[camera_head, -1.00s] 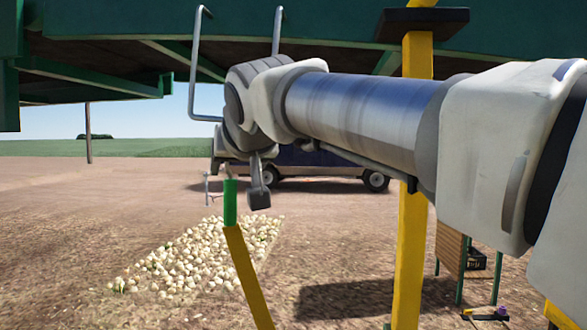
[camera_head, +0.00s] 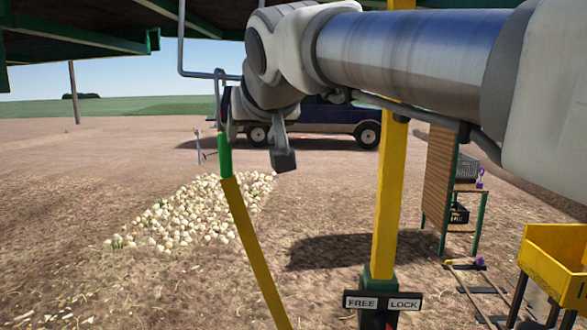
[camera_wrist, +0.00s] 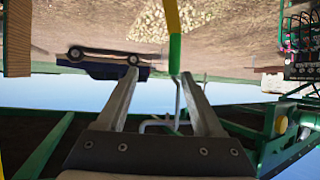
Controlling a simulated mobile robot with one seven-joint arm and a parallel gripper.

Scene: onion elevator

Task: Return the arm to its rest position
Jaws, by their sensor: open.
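My arm (camera_head: 410,50) reaches across the upper part of the head view from the right, its wrist bent downward. My gripper (camera_wrist: 160,74) is open, and its two grey fingers are apart in the wrist view. A yellow lever with a green grip (camera_head: 225,158) stands just left of my gripper in the head view. In the wrist view the green grip (camera_wrist: 175,55) shows between the fingertips, upside down. Nothing is held between the fingers. I cannot tell whether a finger touches the grip.
A yellow post (camera_head: 388,200) stands right of the lever, with a FREE/LOCK sign (camera_head: 383,302) at its base. A yellow crate (camera_head: 555,262) is at the lower right. Onions (camera_head: 190,212) lie on the ground, and a dark vehicle (camera_head: 335,115) stands behind. A green frame is overhead.

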